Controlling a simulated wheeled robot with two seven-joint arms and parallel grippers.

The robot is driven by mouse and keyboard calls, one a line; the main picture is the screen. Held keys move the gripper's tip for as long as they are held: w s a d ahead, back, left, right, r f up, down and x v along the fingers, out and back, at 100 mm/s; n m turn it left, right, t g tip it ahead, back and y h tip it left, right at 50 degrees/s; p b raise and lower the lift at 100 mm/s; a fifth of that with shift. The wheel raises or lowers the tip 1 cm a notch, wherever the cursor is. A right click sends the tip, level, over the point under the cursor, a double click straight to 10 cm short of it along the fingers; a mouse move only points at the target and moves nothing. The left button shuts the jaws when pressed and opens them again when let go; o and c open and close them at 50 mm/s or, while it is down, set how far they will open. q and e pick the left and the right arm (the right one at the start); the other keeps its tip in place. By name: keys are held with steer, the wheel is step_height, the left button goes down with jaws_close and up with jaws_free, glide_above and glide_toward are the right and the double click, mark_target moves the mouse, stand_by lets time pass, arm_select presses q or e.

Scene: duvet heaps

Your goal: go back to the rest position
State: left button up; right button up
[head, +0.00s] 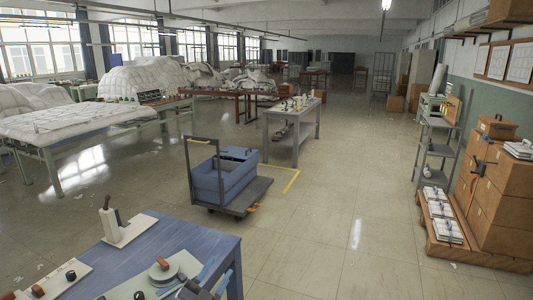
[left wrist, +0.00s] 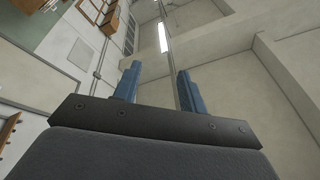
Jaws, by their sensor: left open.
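My left gripper (head: 214,277) is at the bottom of the head view, by the right front part of a blue-topped table (head: 150,240). Its two blue fingers also show in the left wrist view (left wrist: 159,75). They stand apart with nothing between them, and beyond them are only ceiling and wall. My right gripper is not in view.
On the blue table are a white board with an upright handled tool (head: 108,218), a green board with a round piece (head: 163,270) and small items. A cart with a blue bin (head: 222,182) stands beyond. Boxes (head: 490,190) stand at right. The floor at centre right is clear.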

arm_select(q)
steer(key=s+a+f+n+g+y, duration=0.55)
steer(key=s+f, duration=0.25)
steer(key=f, duration=0.2)
steer(key=s+a+f+n+g+y, duration=0.4)
steer(key=s+f+n+y, duration=0.2)
steer(key=s+f, duration=0.25)
steer(key=s+f+g+h, duration=0.1)
steer(key=s+f+g, duration=0.2)
steer(key=s, duration=0.4)
steer(key=s+f+g+h, duration=0.1)
steer(key=s+f+g, duration=0.2)
steer(key=s, duration=0.4)
steer(key=d+f+g, duration=0.2)
steer(key=d+f, duration=0.1)
steer(key=f, duration=2.2)
steer(key=s+f, duration=0.3)
steer(key=f, duration=0.6)
steer(key=s+d+f, duration=0.1)
steer(key=s+f, duration=0.2)
steer(key=f, duration=0.6)
steer(key=shift+f+m+g, duration=0.3)
steer(key=shift+m+g, duration=0.05)
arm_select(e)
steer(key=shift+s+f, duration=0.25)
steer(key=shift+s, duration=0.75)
arm_select(q)
steer(key=shift+s+h, duration=0.1)
steer(key=shift+h, duration=0.15)
